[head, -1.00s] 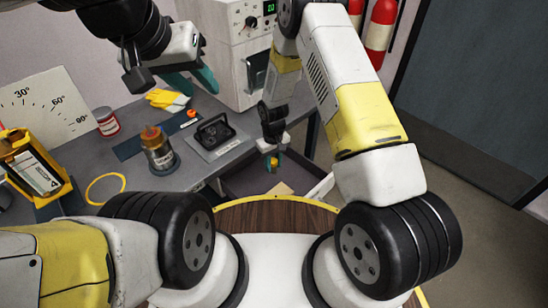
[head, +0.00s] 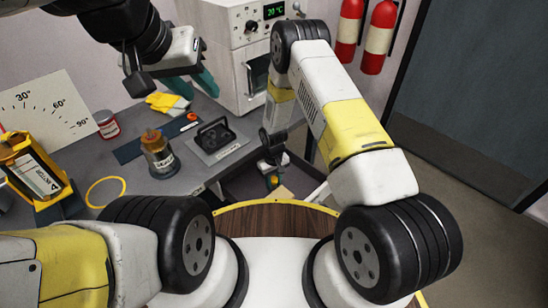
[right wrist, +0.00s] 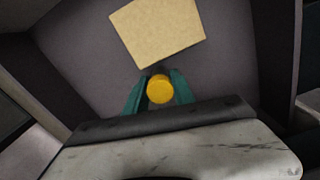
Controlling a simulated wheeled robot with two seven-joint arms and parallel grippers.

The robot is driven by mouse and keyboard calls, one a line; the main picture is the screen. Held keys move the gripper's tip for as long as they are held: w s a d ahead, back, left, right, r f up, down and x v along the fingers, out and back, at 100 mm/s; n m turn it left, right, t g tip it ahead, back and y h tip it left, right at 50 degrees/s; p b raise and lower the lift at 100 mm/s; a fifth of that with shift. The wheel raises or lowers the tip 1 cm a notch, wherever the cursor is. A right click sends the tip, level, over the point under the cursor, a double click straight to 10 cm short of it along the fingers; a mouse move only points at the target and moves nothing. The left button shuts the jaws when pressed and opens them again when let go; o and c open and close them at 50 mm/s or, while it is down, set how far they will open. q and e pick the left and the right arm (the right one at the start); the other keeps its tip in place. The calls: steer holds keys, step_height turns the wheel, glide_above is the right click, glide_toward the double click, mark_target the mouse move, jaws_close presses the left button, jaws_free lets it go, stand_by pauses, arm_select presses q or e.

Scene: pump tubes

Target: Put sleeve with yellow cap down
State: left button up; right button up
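The sleeve's yellow cap (right wrist: 159,89) shows end-on in the right wrist view, between the two teal fingers of my right gripper (right wrist: 157,96). The fingers press close on both sides of it. The sleeve body is hidden beneath the cap. In the head view my right gripper (head: 272,172) is low inside an open dark bin or drawer (head: 240,187) below the table edge, and the cap is a small yellow spot there. Whether the sleeve touches the floor of the bin cannot be told. My left gripper (head: 194,88) is raised over the back of the table, its teal fingers apart and empty.
A tan board (right wrist: 157,33) lies in the bin ahead of the cap. On the table (head: 130,183) stand an amber jar (head: 158,160), a black-handled device (head: 215,137), yellow gloves (head: 168,103), a red-white can (head: 107,124) and a yellow case (head: 35,170). A white oven (head: 240,60) stands behind.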

steer(key=o, duration=0.4)
step_height(320, 180, up, 12)
step_height(320, 180, up, 14)
steer(key=m+t, duration=0.1)
glide_above(273, 179)
steer(key=w+d, duration=0.1)
steer(key=d, duration=0.2)
steer(key=s+d+r+m+t+y, duration=0.1)
steer(key=s+d+r, duration=0.15)
steer(key=r, duration=0.45)
steer(key=s+d+r+m+t, duration=0.1)
steer(key=d+r, duration=0.2)
steer(key=r, duration=0.4)
steer(key=s+d+r+m+t, duration=0.1)
steer(key=s+d+r, duration=0.1)
steer(key=s+r, duration=0.2)
steer(key=s+d+r+m+t, duration=0.1)
steer(key=s+d+r, duration=0.1)
steer(key=s+r, duration=0.3)
steer(key=s+d+r+t+y, duration=0.1)
steer(key=s+d+r, duration=0.2)
steer(key=s, duration=0.7)
steer(key=shift+s+r+m, duration=0.2)
steer(key=shift+r, duration=0.45)
steer(key=shift+s+r+m, duration=0.15)
steer(key=shift+r+m, duration=0.05)
steer(key=shift+r, duration=0.4)
